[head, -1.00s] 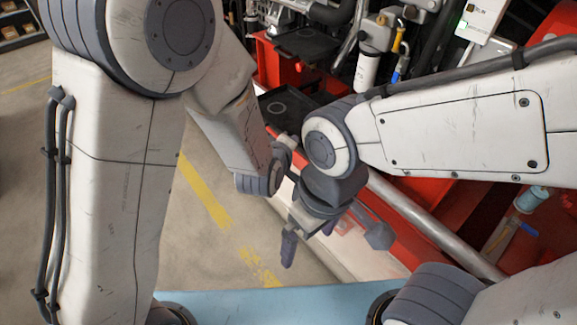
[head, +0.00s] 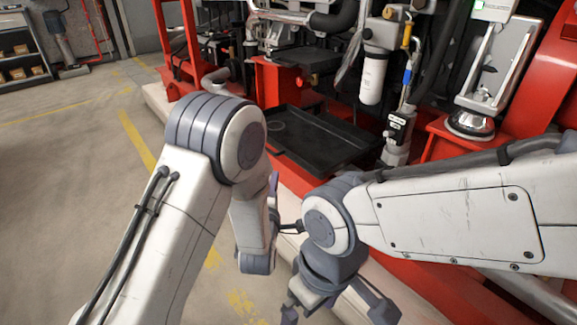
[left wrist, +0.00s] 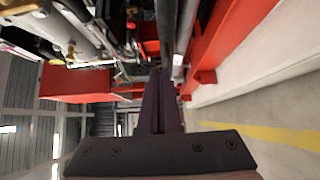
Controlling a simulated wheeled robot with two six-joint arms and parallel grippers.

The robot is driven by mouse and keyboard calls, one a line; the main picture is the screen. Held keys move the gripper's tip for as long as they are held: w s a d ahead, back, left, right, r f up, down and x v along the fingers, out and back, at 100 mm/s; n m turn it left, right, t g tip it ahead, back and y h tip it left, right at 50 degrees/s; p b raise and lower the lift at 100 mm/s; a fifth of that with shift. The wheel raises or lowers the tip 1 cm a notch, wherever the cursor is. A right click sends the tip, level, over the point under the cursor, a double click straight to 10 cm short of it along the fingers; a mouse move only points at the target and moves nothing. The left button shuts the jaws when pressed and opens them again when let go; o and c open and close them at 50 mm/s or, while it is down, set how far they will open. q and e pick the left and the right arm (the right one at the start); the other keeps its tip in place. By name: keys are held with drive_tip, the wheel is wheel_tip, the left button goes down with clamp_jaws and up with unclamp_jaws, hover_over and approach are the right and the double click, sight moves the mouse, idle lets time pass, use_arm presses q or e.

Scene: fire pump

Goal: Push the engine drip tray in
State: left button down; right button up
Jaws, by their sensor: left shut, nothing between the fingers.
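The engine drip tray (head: 335,138) is a shallow black tray with a raised rim in the head view. It sits low in the red engine frame and sticks out toward the aisle. My left gripper (head: 273,186) is in front of the tray's near left side, mostly hidden behind my left forearm. The left wrist view shows its two dark fingers (left wrist: 158,95) pressed together and empty. I cannot tell whether they touch the tray. My right gripper (head: 335,308) hangs low at the bottom edge, its fingers spread and partly cut off, apart from the tray.
The red engine frame (head: 280,85) surrounds the tray, with a white filter (head: 371,75) and hoses above. A pale plinth edge (head: 290,180) runs along the frame's front. The concrete floor (head: 70,200) on the left is clear, with yellow lines.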

use_arm(q)
drive_tip(key=b, duration=0.2)
approach(290, 152)
drive_tip(key=w+a, duration=0.2)
drive_tip(key=w+d+b, duration=0.1)
drive_tip(key=w+d, duration=0.1)
drive_tip(key=w, duration=0.1)
drive_tip(key=shift+d+b, duration=0.15)
drive_tip(key=shift+b, duration=0.25)
drive_tip(key=shift+w+d, duration=0.25)
drive_tip(key=shift+d, duration=0.15)
drive_tip(key=shift+r, duration=0.1)
